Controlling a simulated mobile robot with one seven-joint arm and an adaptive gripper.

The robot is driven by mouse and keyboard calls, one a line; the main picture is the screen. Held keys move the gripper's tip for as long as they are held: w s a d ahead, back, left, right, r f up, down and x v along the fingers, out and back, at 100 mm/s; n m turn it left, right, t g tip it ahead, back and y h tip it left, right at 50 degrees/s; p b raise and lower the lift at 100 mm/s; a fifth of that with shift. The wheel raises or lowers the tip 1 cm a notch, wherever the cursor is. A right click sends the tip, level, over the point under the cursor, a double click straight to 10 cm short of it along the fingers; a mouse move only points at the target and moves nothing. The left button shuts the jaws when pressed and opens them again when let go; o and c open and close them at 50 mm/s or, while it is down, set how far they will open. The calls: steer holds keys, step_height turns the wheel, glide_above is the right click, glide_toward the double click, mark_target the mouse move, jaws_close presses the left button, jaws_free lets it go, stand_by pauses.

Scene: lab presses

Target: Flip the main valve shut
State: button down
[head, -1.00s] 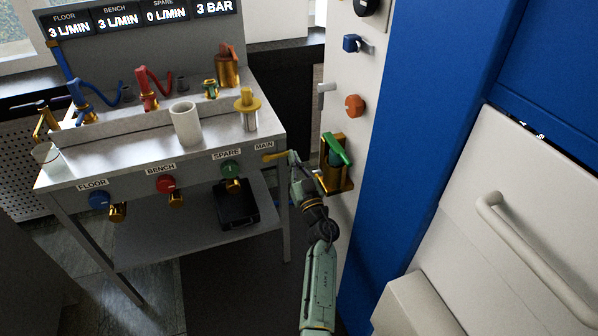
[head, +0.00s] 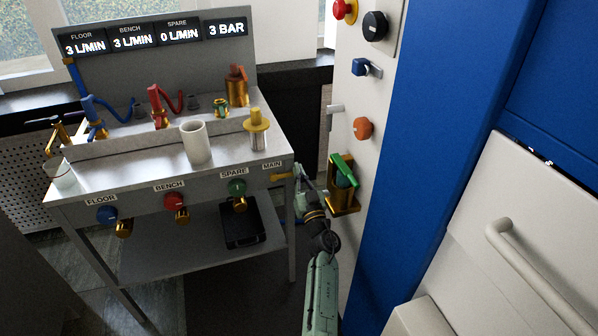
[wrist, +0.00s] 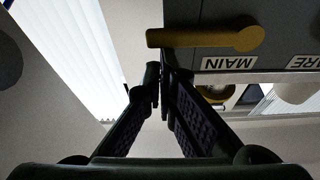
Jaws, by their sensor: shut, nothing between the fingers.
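The main valve's yellow lever (head: 281,177) is at the right end of the bench's front face, beside the MAIN label (head: 272,165). In the wrist view the lever (wrist: 205,39) lies level, and the label is upside down. My gripper (head: 297,171) is at the lever's right, free end. In the wrist view my gripper (wrist: 160,78) has its fingertips together with nothing between them, close to that end. I cannot tell whether they touch the lever.
The bench front carries blue (head: 107,214), red (head: 173,201) and green (head: 237,187) knobs. A white cup (head: 196,142) and a yellow-topped fitting (head: 257,130) stand on top. A panel with a green-handled valve (head: 343,170) rises close on the right. Displays (head: 226,28) read 3, 3, 0 L/MIN and 3 BAR.

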steer(key=shift+d+f+m+h, duration=0.1)
steer(key=shift+f+m+h, duration=0.25)
steer(key=shift+m, duration=0.25)
steer(key=a+f+m+h, duration=0.1)
steer(key=f+m+h, duration=0.1)
steer(key=m, duration=0.3)
steer(key=a+f+m+g+h+p, duration=0.1)
steer(key=f+m+h, duration=0.1)
steer(key=m, duration=0.4)
steer(key=s+a+f+m+g+h+p, duration=0.1)
steer(key=f+m+h, duration=0.1)
steer(key=f+m, duration=0.2)
steer(key=shift+a+m, duration=0.25)
steer(key=shift+m, duration=0.85)
steer(key=shift+d+f, duration=0.1)
steer(key=shift+d, duration=0.15)
